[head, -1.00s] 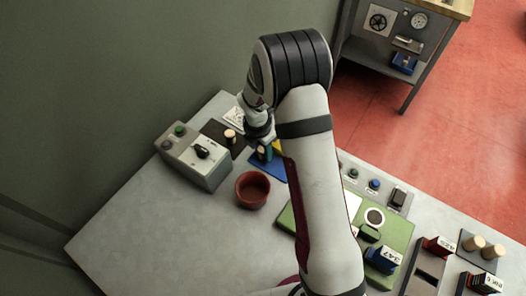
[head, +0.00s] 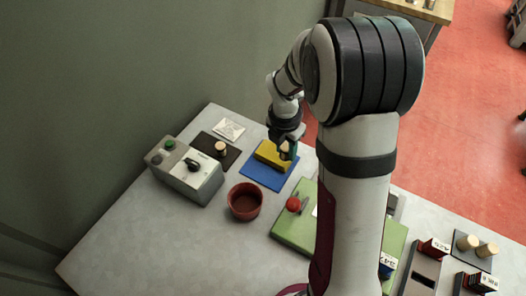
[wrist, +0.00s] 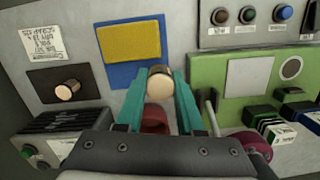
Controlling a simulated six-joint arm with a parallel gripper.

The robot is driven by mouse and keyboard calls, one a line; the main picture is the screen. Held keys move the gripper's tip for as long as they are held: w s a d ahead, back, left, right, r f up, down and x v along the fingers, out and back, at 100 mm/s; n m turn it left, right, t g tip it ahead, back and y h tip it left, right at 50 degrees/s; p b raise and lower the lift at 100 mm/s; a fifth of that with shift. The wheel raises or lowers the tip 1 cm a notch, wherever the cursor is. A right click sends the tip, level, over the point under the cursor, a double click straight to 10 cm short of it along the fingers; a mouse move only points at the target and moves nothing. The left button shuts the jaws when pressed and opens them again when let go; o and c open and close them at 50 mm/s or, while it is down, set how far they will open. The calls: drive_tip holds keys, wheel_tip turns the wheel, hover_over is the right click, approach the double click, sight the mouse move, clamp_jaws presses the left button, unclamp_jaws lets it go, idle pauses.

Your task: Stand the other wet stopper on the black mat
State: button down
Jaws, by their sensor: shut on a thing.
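My gripper (head: 287,152) is shut on a cork stopper (wrist: 159,84), with a teal finger on each side in the wrist view. Its pale round end faces the camera, with a darker brown band behind. In the head view, the gripper is at the right end of the yellow sponge (head: 271,154), which lies on a blue mat (head: 262,177). I cannot tell whether the held stopper touches anything. The black mat (head: 232,159) lies left of the blue one. Another stopper (head: 220,148) stands on it; it also shows in the wrist view (wrist: 68,90).
A grey control box (head: 184,172) stands left of the black mat, and a white printed card (head: 229,130) lies behind it. A dark red bowl (head: 244,201) stands in front of the blue mat. A green board (head: 290,236) is to the right. The front left table is clear.

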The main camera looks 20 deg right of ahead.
drive_tip(key=s+d+r, duration=0.2)
drive_tip(key=d, duration=0.1)
drive_tip(key=n, duration=0.5)
hover_over(203, 143)
drive_tip(key=f, duration=0.7)
drive_tip(key=shift+s, duration=0.35)
wheel_tip(203, 143, down, 4)
drive_tip(key=shift+a+r, duration=0.1)
drive_tip(key=c, duration=0.5)
unclamp_jaws()
